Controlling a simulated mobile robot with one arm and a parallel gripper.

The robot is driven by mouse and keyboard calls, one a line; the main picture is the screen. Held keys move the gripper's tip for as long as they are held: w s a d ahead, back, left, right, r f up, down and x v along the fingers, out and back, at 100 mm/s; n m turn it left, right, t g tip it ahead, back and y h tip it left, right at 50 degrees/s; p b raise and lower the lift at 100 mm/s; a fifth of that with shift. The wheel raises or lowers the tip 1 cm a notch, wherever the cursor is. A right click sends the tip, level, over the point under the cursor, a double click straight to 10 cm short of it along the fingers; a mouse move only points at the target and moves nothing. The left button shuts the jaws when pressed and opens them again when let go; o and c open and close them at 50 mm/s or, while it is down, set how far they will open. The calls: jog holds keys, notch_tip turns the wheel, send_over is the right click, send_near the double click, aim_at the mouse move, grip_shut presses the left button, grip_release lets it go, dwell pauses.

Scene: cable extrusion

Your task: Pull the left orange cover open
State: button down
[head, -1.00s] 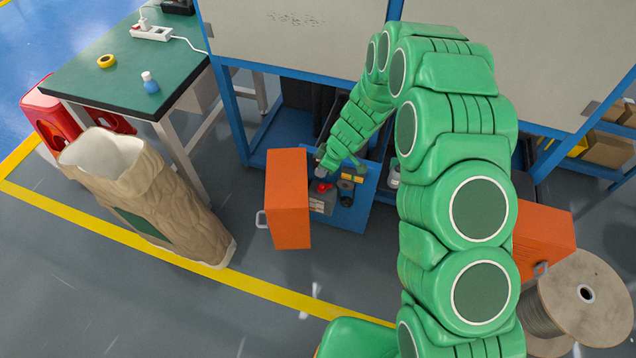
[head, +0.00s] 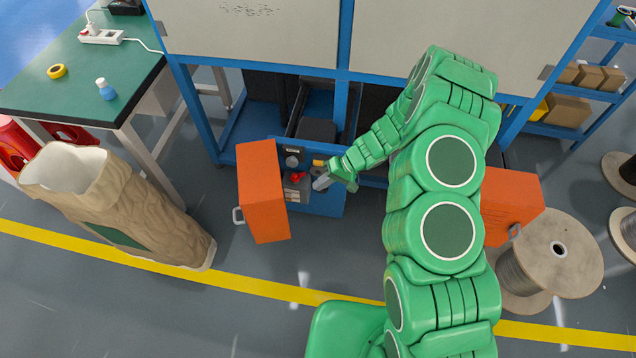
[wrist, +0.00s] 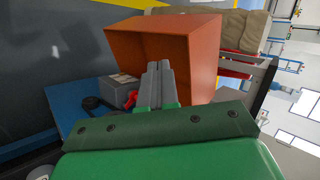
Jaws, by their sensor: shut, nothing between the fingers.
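The left orange cover (head: 262,195) stands swung out to the left of the blue machine panel (head: 322,205), its hollow inside turned toward my gripper. A metal handle (head: 238,216) is on its outer left side. In the wrist view the cover's hollow inside (wrist: 190,60) shows beyond the fingers. My gripper (head: 320,184) is shut and empty, to the right of the cover and in front of the uncovered machine parts. Its two grey fingers (wrist: 157,86) lie together in the wrist view. No contact with the cover shows. A red part (head: 298,177) sits between gripper and cover.
The right orange cover (head: 510,205) and a cable spool (head: 548,260) stand right of my arm. A brown sack (head: 120,205) and a green-topped table (head: 80,75) are at left. Grey floor with a yellow line lies open in front of the left cover.

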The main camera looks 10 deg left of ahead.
aim_at(269, 199)
jog(key=s+a+f, duration=0.3)
jog(key=a+f, duration=0.2)
jog(key=a, duration=0.3)
jog(key=shift+s+a, duration=0.25)
jog(key=shift+a, duration=0.15)
jog(key=shift+s+a+m+t, duration=0.25)
jog(key=shift+s+a, duration=0.1)
jog(key=shift+a, duration=0.4)
jog(key=shift+s+a+m+t, duration=0.15)
jog(key=shift+s+a+m, duration=0.15)
jog(key=shift+a, duration=0.45)
jog(key=shift+s+a, duration=0.25)
jog(key=shift+a, duration=0.55)
jog(key=shift+s+a, duration=0.2)
jog(key=shift+a, duration=0.65)
jog(key=shift+s+a, duration=0.25)
jog(key=shift+a, duration=0.55)
jog(key=shift+d, duration=0.1)
